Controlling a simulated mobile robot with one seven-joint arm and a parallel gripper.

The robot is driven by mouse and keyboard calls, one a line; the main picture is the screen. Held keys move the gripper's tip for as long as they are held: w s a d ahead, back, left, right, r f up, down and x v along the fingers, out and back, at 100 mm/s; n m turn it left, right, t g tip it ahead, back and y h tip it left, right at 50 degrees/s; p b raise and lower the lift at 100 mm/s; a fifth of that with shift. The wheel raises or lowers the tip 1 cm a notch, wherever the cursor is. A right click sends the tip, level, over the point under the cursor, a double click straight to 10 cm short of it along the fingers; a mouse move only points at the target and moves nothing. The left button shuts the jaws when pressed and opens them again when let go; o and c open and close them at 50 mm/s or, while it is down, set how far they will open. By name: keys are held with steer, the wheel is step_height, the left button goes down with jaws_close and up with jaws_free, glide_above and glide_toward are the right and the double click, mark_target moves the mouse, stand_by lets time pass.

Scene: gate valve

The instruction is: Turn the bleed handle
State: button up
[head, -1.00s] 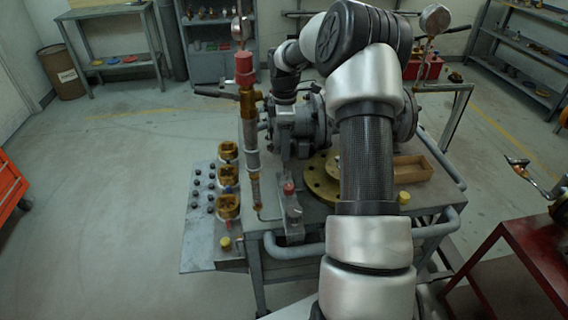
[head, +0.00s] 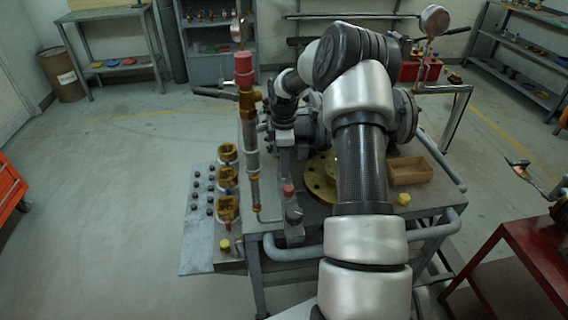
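A vertical brass and grey pipe assembly with a red top (head: 244,70) stands at the left side of the valve cart. A dark lever handle (head: 214,92) sticks out to the left from its upper part; it looks like the bleed handle, though I cannot be sure. The grey valve body (head: 403,115) is mostly hidden behind my arm. My gripper (head: 285,140) points down just right of the pipe, apart from the dark lever. Its fingers are small and blend with grey parts behind, so I cannot tell whether they are open or touching anything.
Several brass fittings (head: 228,180) and dark knobs stand on a side plate (head: 197,250) at the left. A brass flange (head: 322,180) and a wooden tray (head: 411,172) lie on the cart. A red table (head: 530,250) is at the right. The floor at left is clear.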

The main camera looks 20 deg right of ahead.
steer(key=shift+c, duration=0.5)
steer(key=shift+m, duration=0.4)
steer(key=m, duration=1.2)
steer(key=shift+m, duration=2)
steer(key=o, duration=1.1)
steer(key=shift+c, duration=0.2)
